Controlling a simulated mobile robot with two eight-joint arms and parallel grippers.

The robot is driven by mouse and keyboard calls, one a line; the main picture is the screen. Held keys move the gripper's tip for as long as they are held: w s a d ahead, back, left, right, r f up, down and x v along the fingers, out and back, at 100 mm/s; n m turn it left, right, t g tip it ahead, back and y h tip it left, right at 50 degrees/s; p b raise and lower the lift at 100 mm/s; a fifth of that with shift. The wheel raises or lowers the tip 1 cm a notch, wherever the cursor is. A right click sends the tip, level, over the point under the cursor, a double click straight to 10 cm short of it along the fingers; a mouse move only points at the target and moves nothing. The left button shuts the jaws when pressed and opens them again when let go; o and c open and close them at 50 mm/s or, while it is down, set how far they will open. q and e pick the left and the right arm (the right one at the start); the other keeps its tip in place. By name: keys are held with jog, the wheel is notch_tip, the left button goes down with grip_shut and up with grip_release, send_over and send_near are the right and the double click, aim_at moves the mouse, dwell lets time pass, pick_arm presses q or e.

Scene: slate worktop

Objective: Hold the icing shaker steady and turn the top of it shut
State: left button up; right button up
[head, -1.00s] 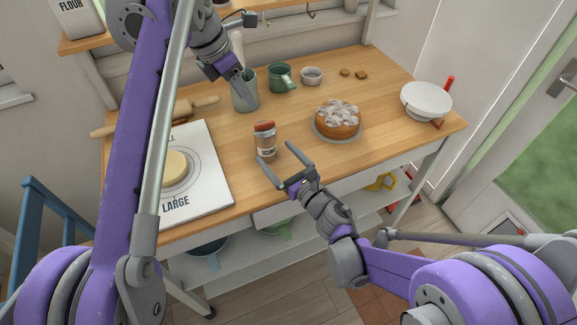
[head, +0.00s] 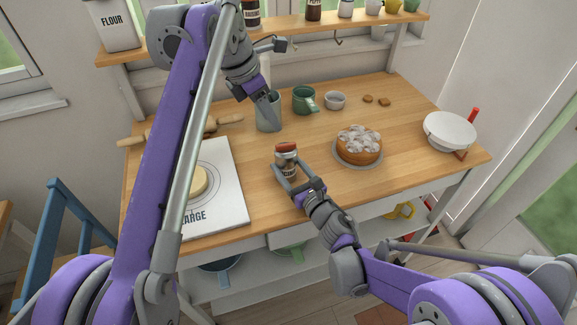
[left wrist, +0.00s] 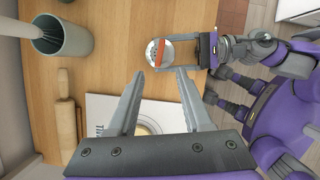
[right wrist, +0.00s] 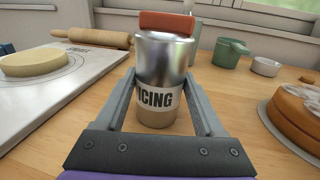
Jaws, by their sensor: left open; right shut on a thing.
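The icing shaker (head: 287,156) stands upright on the wooden worktop, metal with a white ICING label and an orange-red piece on top. In the right wrist view the shaker (right wrist: 164,62) is between the fingers of my right gripper (right wrist: 165,96), shut on its body at label height. My right gripper (head: 286,170) also shows in the head view. My left gripper (head: 268,108) is open and empty, up and left of the shaker, near a grey-green crock. The left wrist view shows the shaker's round metal top (left wrist: 161,53) beyond the open left fingertips (left wrist: 160,75), with an orange bar across it.
The crock (left wrist: 62,38) holds a whisk. A cake (head: 359,144) is right of the shaker; a white board (head: 222,205) with dough lies left. A rolling pin (head: 229,119), a green mug (head: 304,100) and a small bowl (head: 335,100) are farther back.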

aim_at(278, 154)
jog(key=c, duration=0.5)
pick_arm(q)
jog(key=shift+c, duration=1)
jog(key=shift+s+d+f, duration=0.2)
jog(key=shift+d, duration=0.05)
jog(key=shift+c, duration=1.2)
jog(key=s+d+f+m+y, duration=0.2)
jog(key=s+d+y, duration=0.1)
jog(key=s+d+f+y, duration=0.1)
jog(key=s+d, duration=0.1)
jog(key=shift+s+m+g+y, duration=0.15)
jog(key=shift+m+g+y, duration=0.15)
jog(key=shift+m, duration=0.1)
grip_shut()
jog(key=s+d+r+m+t+y, duration=0.2)
jog(key=s+d+t+y, duration=0.1)
jog(key=d+y, duration=0.15)
jog(key=w+a+f, duration=0.4)
jog(key=f, duration=0.1)
jog(key=w+a+f, duration=0.2)
jog(key=shift+w+f, duration=0.1)
jog(key=shift+f, duration=0.25)
jog(key=shift+w+a, duration=0.15)
jog(key=shift+w, duration=0.35)
